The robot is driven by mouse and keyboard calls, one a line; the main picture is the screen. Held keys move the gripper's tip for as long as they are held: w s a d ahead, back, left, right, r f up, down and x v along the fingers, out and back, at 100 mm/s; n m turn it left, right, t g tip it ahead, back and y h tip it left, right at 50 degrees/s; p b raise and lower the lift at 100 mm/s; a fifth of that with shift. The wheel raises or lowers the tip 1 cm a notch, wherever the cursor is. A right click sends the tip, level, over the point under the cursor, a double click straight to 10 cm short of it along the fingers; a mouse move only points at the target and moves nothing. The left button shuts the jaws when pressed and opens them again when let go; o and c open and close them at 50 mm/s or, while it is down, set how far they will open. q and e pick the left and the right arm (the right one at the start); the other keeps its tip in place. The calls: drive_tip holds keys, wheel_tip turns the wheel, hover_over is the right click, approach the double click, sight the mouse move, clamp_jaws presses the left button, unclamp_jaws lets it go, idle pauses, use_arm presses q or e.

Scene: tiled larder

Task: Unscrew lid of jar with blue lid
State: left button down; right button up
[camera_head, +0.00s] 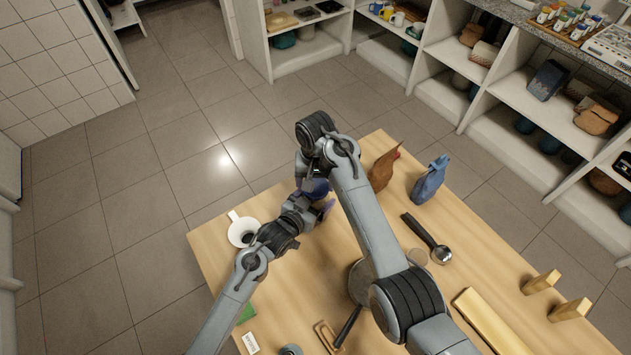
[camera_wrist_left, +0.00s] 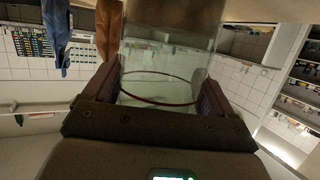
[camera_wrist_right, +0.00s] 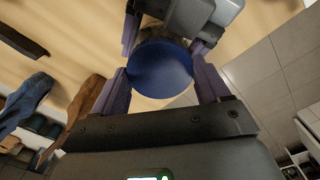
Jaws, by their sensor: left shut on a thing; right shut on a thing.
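The jar's blue lid (camera_wrist_right: 160,70) shows in the right wrist view, between the fingers of my right gripper (camera_wrist_right: 163,85), which is shut on it. In the head view a small part of the blue lid (camera_head: 316,187) shows under my right gripper (camera_head: 312,172). The clear glass jar (camera_wrist_left: 160,75) fills the middle of the left wrist view. My left gripper (camera_wrist_left: 160,95) is shut around the jar's glass body, one finger on each side. In the head view my left gripper (camera_head: 308,208) meets the right one at the jar. The jar's glass is mostly hidden there.
On the wooden table (camera_head: 290,300) stand a brown bag (camera_head: 382,168) and a blue bag (camera_head: 429,182) to the right of the grippers. A white funnel-like vessel (camera_head: 241,230) is at the left. A dark-handled ladle (camera_head: 427,239) lies at the right. Shelves line the back right.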

drive_tip(key=shift+n, duration=0.6)
drive_tip(key=o, duration=1.1)
drive_tip(key=shift+o, duration=0.2)
drive_tip(key=shift+r, duration=2.2)
drive_tip(key=shift+c, duration=0.2)
drive_tip(key=shift+r+m, duration=0.4)
drive_tip(key=shift+r, duration=0.25)
wheel_tip(320, 180, up, 2)
drive_tip(key=shift+m, duration=1.1)
drive_tip(key=shift+f, duration=3.85)
